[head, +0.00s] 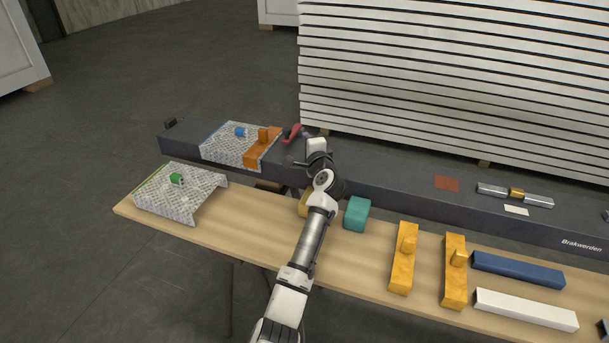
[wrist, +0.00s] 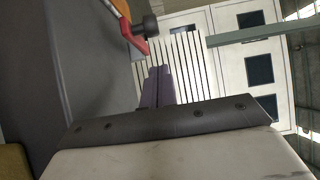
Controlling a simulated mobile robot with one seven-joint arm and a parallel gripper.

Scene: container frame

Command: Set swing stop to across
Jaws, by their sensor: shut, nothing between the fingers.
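The swing stop appears to be the red lever (head: 292,132) on top of the dark beam, beside the orange block. In the wrist view the red lever (wrist: 133,38) has a black knob (wrist: 147,25) at its end. My gripper (wrist: 158,84) is shut and empty, its two dark fingers together. The fingertips point toward the red lever and look apart from it. In the head view my wrist covers the fingers and part of the beam right of the lever. The lever's pivot is not clear.
The dark beam (head: 390,188) carries a mesh cover (head: 222,145) and an orange block (head: 262,149). On the wooden bench (head: 240,235) in front are another mesh cover (head: 175,202), a teal block (head: 357,214) and yellow pieces (head: 403,262). A white slatted stack (head: 450,80) stands behind.

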